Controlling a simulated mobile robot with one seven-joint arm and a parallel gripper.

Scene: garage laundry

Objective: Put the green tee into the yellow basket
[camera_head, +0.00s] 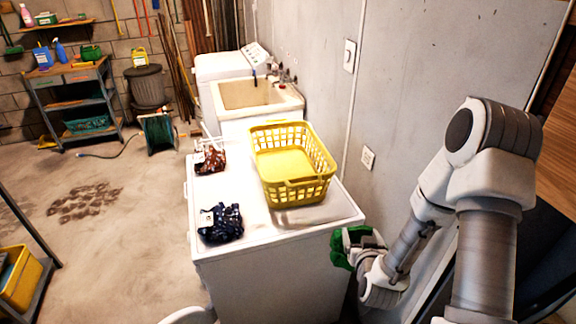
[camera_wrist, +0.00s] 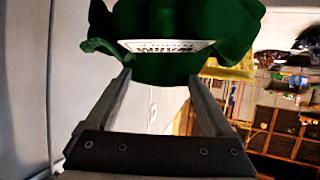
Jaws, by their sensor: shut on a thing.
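The green tee (camera_head: 341,248) is bunched at the end of my arm, just beyond the front right corner of the white machine top. In the wrist view the green tee (camera_wrist: 180,25) hangs between and above my two fingers, with a white printed patch showing. My gripper (camera_wrist: 158,82) is shut on the tee. In the head view my gripper (camera_head: 362,242) is mostly hidden behind the tee and my wrist. The yellow basket (camera_head: 290,187) stands upright and looks empty on the machine top, behind and to the left of my gripper.
A dark blue patterned cloth (camera_head: 221,222) and a reddish-brown patterned cloth (camera_head: 209,158) lie on the white machine top (camera_head: 262,228), left of the basket. A sink (camera_head: 248,94) stands behind. The grey wall (camera_head: 400,100) runs close along the right. Open floor lies left.

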